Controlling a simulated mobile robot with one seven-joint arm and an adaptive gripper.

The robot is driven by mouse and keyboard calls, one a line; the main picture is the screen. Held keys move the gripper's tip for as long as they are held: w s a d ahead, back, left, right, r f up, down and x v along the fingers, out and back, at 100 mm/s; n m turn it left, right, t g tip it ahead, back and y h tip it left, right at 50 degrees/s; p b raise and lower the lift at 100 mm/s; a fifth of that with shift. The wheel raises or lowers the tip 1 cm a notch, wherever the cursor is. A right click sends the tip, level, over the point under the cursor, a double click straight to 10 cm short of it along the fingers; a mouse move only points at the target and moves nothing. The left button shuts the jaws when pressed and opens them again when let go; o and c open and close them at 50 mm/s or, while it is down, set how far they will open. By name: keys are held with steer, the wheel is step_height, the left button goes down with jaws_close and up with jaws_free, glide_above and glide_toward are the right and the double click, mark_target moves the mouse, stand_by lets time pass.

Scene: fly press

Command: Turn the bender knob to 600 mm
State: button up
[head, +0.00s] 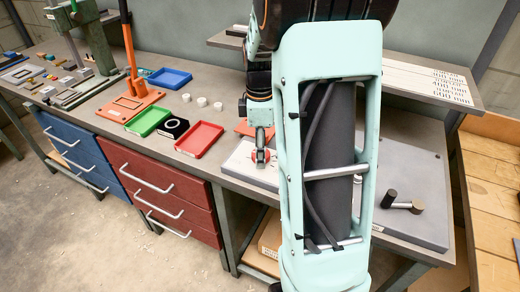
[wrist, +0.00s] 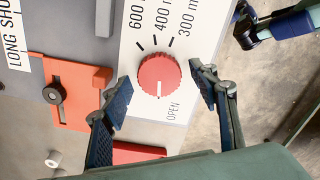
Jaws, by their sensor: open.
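The red bender knob (wrist: 159,72) sits on a white dial plate (wrist: 195,18) in the wrist view. The plate is marked 600 mm, 400 mm, 300 mm and OPEN, with three black ticks above the knob. The knob's white line points down, towards the OPEN side. My gripper (wrist: 160,80) is open, with one finger to the left of the knob and one to the right; I see gaps beside the knob. In the head view my gripper (head: 261,150) is low over the white plate (head: 240,163), and red shows around its tip.
Red, green and blue trays (head: 200,139) stand left on the bench. A grey plate with a dark handle (head: 403,202) is at right. My arm hides the bench's middle.

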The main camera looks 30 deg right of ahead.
steer(key=c, duration=1.2)
steer(key=shift+o, duration=0.2)
